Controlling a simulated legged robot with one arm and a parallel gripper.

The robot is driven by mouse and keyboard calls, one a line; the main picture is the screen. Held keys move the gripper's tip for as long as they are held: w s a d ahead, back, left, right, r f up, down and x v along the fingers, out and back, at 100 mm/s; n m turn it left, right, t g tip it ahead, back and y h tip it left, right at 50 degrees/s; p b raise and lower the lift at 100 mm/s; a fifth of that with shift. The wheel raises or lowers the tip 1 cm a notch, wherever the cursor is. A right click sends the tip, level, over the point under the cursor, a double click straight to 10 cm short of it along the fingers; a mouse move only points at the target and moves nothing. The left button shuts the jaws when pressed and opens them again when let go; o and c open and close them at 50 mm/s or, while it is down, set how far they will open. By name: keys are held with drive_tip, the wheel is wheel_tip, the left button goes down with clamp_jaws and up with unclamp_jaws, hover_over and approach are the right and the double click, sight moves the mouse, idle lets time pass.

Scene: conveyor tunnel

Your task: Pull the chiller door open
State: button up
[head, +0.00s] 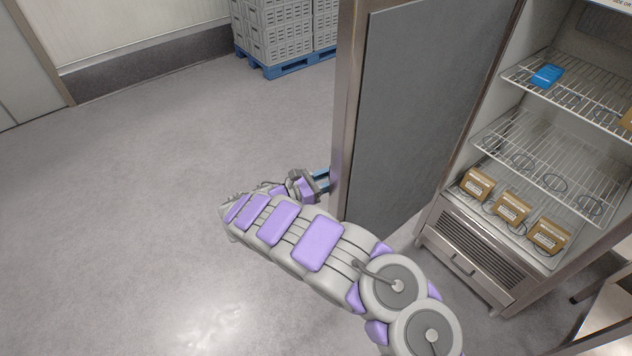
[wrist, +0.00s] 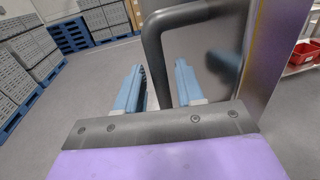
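The chiller door (head: 425,100) stands swung open in the head view, its grey inner panel facing me and its metal edge to the left. The chiller (head: 470,255) is open to the right, with its shelves showing. My gripper (head: 322,180) is at the outer side of the door, its fingertips partly hidden behind the door edge. In the wrist view, the dark door handle (wrist: 154,60) runs down between the two blue fingers of my gripper (wrist: 160,85). The fingers are apart, with a visible gap beside the handle; contact is unclear.
Small brown boxes (head: 512,207) and a blue pack (head: 547,76) sit on the wire shelves. Grey crates (head: 277,32) stand on a blue pallet (head: 290,66) at the back. A red bin (wrist: 303,53) shows at the right. The floor to the left is clear.

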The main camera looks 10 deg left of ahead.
drive_tip(key=v, duration=1.7)
drive_tip(key=shift+p, duration=0.35)
drive_tip(key=shift+a, duration=0.1)
